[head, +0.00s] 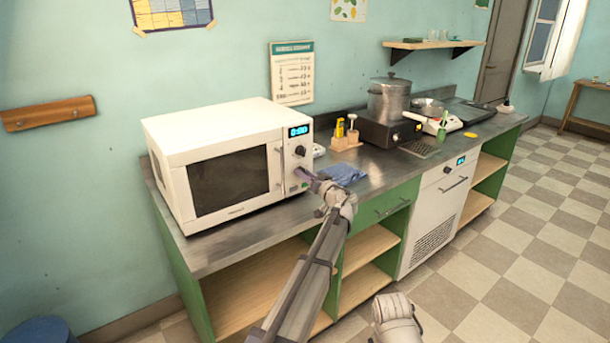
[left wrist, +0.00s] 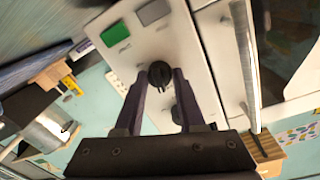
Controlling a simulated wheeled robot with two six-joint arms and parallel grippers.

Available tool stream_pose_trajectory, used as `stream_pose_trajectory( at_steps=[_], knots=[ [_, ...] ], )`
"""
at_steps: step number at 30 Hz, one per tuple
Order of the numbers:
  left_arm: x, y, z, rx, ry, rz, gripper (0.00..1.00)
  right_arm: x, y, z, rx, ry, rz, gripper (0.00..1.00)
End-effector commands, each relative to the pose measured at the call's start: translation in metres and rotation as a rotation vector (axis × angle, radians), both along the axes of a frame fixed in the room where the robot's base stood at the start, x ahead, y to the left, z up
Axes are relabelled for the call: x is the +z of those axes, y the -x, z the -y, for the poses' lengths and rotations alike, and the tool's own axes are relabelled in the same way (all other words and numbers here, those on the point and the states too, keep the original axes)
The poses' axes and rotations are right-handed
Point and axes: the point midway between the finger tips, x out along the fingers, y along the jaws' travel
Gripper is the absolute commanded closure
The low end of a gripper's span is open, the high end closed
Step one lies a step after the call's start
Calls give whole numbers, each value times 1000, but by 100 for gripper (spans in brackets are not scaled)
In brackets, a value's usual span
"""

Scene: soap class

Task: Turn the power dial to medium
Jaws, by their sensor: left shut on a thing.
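The white microwave (head: 230,165) stands at the left end of the counter, with a display and dials on its right-hand panel. The upper dark dial (head: 300,151) is in plain view. My left gripper (head: 302,174) is at the panel below it. In the left wrist view the fingers (left wrist: 161,78) are shut around the lower black dial (left wrist: 159,73), next to a green button (left wrist: 115,31) and a grey button (left wrist: 153,11). The other dial (left wrist: 177,115) is partly hidden by a finger. I cannot read which dial is power, or its setting.
The microwave door handle (head: 279,168) runs beside the panel; it also shows in the left wrist view (left wrist: 246,65). A blue cloth (head: 343,174) lies on the counter right of the microwave. Further right stand a bottle holder (head: 345,143) and a pot (head: 389,101).

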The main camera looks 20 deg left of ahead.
Motion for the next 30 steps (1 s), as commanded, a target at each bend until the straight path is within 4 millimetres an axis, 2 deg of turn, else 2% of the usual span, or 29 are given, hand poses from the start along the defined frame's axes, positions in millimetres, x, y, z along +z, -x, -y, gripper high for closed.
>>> stream_pose_trajectory(
  at_steps=[21, 30],
  knots=[
    [1, -1, 1, -1, -408, -526, 100, 8, 0, 0, 0, 0, 0, 100],
    [1, -1, 2, -1, -541, -696, 100, 10, 0, 0, 0, 0, 0, 100]
  ],
)
